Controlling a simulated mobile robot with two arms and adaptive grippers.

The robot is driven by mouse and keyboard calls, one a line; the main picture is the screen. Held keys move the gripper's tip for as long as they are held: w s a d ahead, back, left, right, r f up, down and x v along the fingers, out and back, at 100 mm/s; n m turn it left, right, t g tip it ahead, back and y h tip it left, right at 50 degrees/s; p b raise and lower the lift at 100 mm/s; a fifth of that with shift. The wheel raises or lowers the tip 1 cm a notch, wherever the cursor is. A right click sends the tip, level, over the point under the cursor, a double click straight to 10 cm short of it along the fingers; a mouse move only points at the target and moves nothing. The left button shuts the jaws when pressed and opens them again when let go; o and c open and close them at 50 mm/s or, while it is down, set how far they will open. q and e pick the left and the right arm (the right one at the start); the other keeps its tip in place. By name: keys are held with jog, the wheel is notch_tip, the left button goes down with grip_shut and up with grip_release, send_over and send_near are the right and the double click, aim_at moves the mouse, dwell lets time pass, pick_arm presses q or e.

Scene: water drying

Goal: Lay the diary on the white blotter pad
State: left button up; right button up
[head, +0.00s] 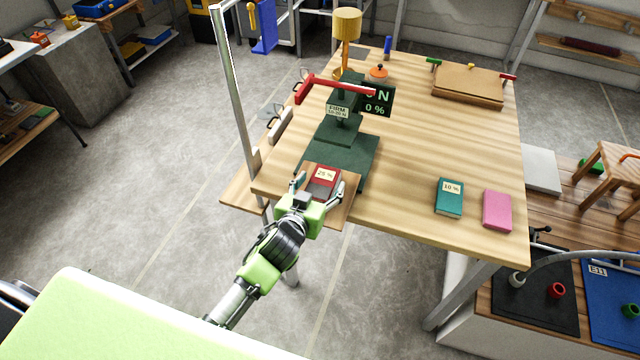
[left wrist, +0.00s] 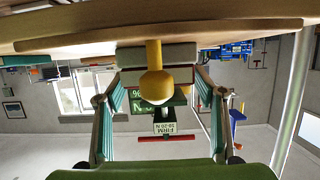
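My left gripper (head: 319,184) is open at the table's near edge, with its fingertips to either side of a red book (head: 325,174) labelled 25 %. The red book lies on a small wooden board in front of a dark green press. Whether a finger touches it is unclear. A teal book (head: 450,198) labelled 10 % and a pink book (head: 497,210) lie at the table's right front. No book is named as the diary. A pale flat slab (head: 541,169), perhaps the white blotter pad, lies right of the table. My right gripper is out of view.
The press (head: 345,150) has a red handle and a FIRM label. A brown board (head: 468,85) lies at the back right. The middle of the table (head: 420,135) is clear.

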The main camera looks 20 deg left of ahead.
pick_arm(q)
jog(key=shift+r, duration=0.1)
jog(key=b+v, duration=0.1)
jog(key=v, duration=1.1)
jog(key=shift+r, duration=0.1)
jog(key=s+f+m+g, duration=0.15)
jog(key=s+f, duration=0.25)
jog(key=f, duration=0.7)
jog(key=s+a+f+g, duration=0.1)
jog(key=s+f+g, duration=0.2)
jog(key=f, duration=0.8)
jog(key=s+f+g, duration=0.2)
jog(key=s+f, duration=0.2)
jog(key=f, duration=0.7)
jog(key=s+a+f+g, duration=0.2)
jog(key=s+f, duration=0.7)
jog(key=s, duration=0.5)
jog(key=s+a+f+g, duration=0.3)
jog(key=s+f, duration=0.6)
jog(key=s, duration=0.5)
jog(key=shift+s+g, duration=0.2)
jog(key=shift+g, duration=0.65)
